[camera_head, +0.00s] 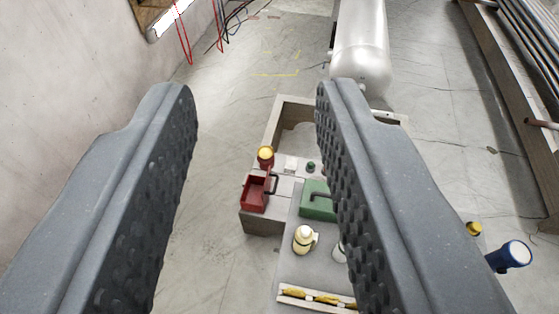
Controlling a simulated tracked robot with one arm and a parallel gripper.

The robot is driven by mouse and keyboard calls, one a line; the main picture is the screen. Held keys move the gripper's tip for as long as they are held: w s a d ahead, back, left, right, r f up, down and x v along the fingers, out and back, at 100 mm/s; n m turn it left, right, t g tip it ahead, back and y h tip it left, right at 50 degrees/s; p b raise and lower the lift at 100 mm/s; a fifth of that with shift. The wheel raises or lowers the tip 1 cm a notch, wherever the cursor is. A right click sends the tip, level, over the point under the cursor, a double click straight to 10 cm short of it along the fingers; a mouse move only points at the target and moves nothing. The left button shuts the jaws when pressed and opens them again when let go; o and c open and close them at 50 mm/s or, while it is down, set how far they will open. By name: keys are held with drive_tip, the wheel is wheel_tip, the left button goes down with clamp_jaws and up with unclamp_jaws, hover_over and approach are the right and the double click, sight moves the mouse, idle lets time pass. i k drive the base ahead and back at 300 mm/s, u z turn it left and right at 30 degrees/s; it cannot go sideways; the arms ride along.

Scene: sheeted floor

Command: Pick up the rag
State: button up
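My gripper (256,92) is open, with its two dark grey, studded fingers wide apart and nothing between them. It is above the floor, over a low grey workbench (262,226). I cannot pick out a rag for certain. A yellow-brown crumpled strip (318,298) lies in a narrow white tray (285,291) at the bottom edge, and I cannot tell whether it is cloth. The right finger hides part of the bench and the things on it.
On the bench are a red container (256,193) with a yellow-topped part, a green container (316,205) and a cream bottle (304,239). A blue canister (510,255) is at right. A white tank (362,50) and pipes (525,45) lie beyond. Sheeted floor at left is clear.

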sight(291, 166)
drive_tip(key=u, duration=1.2)
drive_tip(key=i, duration=3.9)
drive_tip(key=z, duration=2.1)
